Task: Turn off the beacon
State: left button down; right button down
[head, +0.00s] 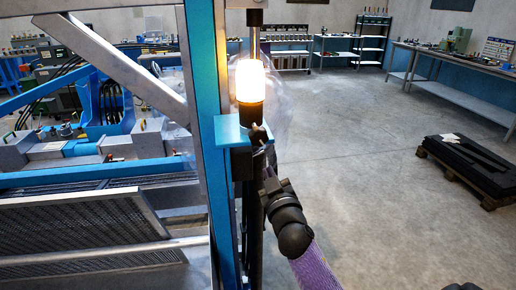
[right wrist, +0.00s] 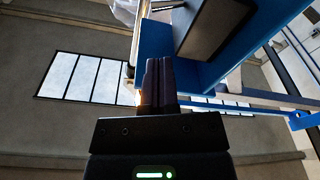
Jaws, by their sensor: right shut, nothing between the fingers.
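The beacon (head: 250,82) is lit, glowing warm white-orange on a dark base. It stands upright on a blue bracket (head: 229,132) fixed to the blue post of the machine frame. My right gripper (head: 258,134) is shut and empty, just below the beacon's base at the bracket's right side. In the right wrist view its closed fingers (right wrist: 160,82) point at the blue bracket (right wrist: 154,40), near a dark box (right wrist: 214,28). I cannot tell whether they touch it. An orange glow shows beside the fingers. No switch can be made out. My left gripper is out of view.
The blue post (head: 204,70) and a grey diagonal beam (head: 115,62) stand left of my right arm. A mesh sieve screen (head: 80,226) lies at lower left. Open concrete floor (head: 350,150) is on the right, with a loaded pallet (head: 468,165) and workbenches (head: 455,58) farther off.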

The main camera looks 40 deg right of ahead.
aim_at(262, 151)
jog(key=x, duration=0.9)
jog(key=shift+w+b, duration=0.3)
jog(key=shift+b, duration=0.15)
jog(key=shift+s+d+f+m+b, duration=0.15)
jog(key=shift+m+b, duration=0.15)
jog(key=shift+m, duration=0.4)
jog(key=shift+d+f+m, duration=0.1)
jog(key=shift+m, duration=0.5)
jog(key=m, duration=0.2)
jog(key=f+m+h+b, duration=0.1)
jog(key=m, duration=0.3)
jog(key=shift+s+d+f+g, duration=0.2)
jog(key=shift+d+g, duration=0.1)
jog(key=shift+d, duration=0.05)
